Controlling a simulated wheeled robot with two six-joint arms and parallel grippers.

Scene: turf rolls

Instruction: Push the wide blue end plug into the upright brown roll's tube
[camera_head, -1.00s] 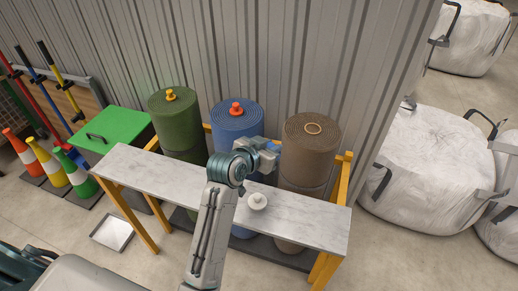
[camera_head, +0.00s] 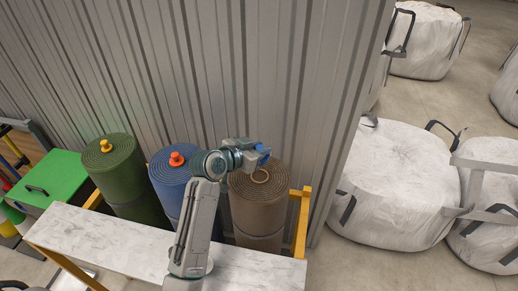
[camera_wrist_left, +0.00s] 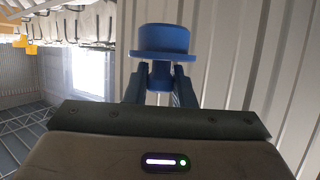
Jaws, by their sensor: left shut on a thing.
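The brown roll (camera_head: 257,208) stands upright behind the white bench, with a pale tube ring (camera_head: 260,176) in the middle of its top. My left gripper (camera_head: 261,157) is near the roll's top; in the head view it appears just above the tube ring. It is shut on the blue plug (camera_wrist_left: 160,40), which also shows in part in the head view (camera_head: 265,152). In the left wrist view the plug has a wide flange and block, and the fingers (camera_wrist_left: 160,75) hold its narrower stem. The plug is apart from the tube. My right gripper is not in view.
A blue roll (camera_head: 166,192) with a red plug (camera_head: 177,159) and a green roll (camera_head: 125,180) with a yellow plug (camera_head: 106,146) stand left of the brown roll. The bench (camera_head: 110,237) runs in front, the corrugated wall (camera_head: 230,70) behind. White bags (camera_head: 395,180) stand right.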

